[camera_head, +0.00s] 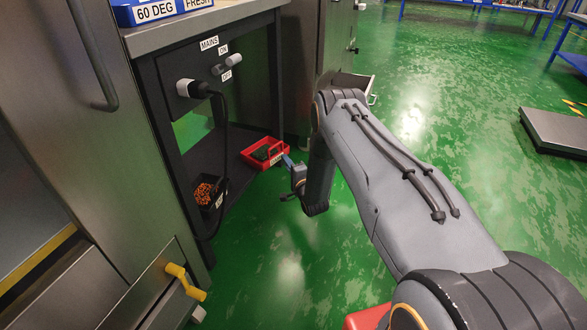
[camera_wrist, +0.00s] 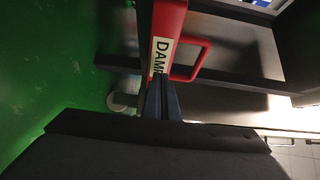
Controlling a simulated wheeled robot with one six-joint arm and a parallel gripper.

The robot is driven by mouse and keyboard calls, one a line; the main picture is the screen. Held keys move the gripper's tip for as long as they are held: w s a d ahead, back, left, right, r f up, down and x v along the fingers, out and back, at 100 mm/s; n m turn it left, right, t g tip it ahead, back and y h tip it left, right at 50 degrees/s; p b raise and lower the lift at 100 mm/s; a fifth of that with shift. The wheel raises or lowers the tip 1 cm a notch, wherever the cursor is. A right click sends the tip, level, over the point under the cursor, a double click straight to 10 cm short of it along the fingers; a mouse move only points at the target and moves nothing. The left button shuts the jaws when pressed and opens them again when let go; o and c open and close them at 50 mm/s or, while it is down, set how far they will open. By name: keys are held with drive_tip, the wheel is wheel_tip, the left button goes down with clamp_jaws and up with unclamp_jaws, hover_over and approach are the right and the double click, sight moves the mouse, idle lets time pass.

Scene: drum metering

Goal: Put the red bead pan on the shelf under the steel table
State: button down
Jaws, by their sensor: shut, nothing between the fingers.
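The red bead pan (camera_head: 279,146) sits at the open edge of the dark lower shelf (camera_head: 205,157) under the steel table, with dark contents inside. Its near side seems to jut past the shelf edge. My gripper (camera_head: 287,161) is just outside the pan's near side, at the end of the lowered arm. In the wrist view the shut fingers (camera_wrist: 160,100) point at the pan's red wall (camera_wrist: 169,18) beside its white "DAMP" label, with the red handle loop to the right. Nothing is between the fingers; whether their tips touch the wall is unclear.
A black pan of orange beads (camera_head: 205,193) stands nearer on the same shelf. A black cable (camera_head: 225,130) hangs from the mains panel (camera_head: 208,65) in front of the shelf. An open drawer with a yellow handle (camera_head: 184,280) juts out below.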

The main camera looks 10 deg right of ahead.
sight(268, 157)
drive_tip(key=shift+w+a, duration=0.2)
drive_tip(key=shift+a, duration=0.05)
drive_tip(key=w+a+b, duration=0.1)
drive_tip(key=w+a, duration=0.1)
drive_tip(key=a, duration=0.1)
drive_tip(key=w+a+b, duration=0.1)
drive_tip(key=w+a, duration=0.1)
drive_tip(key=a, duration=0.1)
drive_tip(key=w+a+b, duration=0.1)
drive_tip(key=w+a, duration=0.2)
drive_tip(key=a, duration=0.1)
drive_tip(key=shift+w, duration=0.1)
drive_tip(key=shift+d, duration=0.1)
drive_tip(key=s+d+p, duration=0.2)
drive_tip(key=s+d, duration=0.1)
drive_tip(key=shift+s+d+r, duration=0.1)
drive_tip(key=shift+s+d, duration=0.05)
drive_tip(key=shift+d, duration=0.1)
drive_tip(key=s+p, duration=0.1)
drive_tip(key=s, duration=0.2)
drive_tip(key=s+d+p, duration=0.1)
drive_tip(key=s+p, duration=0.1)
drive_tip(key=s, duration=0.1)
drive_tip(key=s+p, duration=0.1)
drive_tip(key=s, duration=0.2)
drive_tip(key=shift+d+p, duration=0.15)
drive_tip(key=shift+p, duration=0.2)
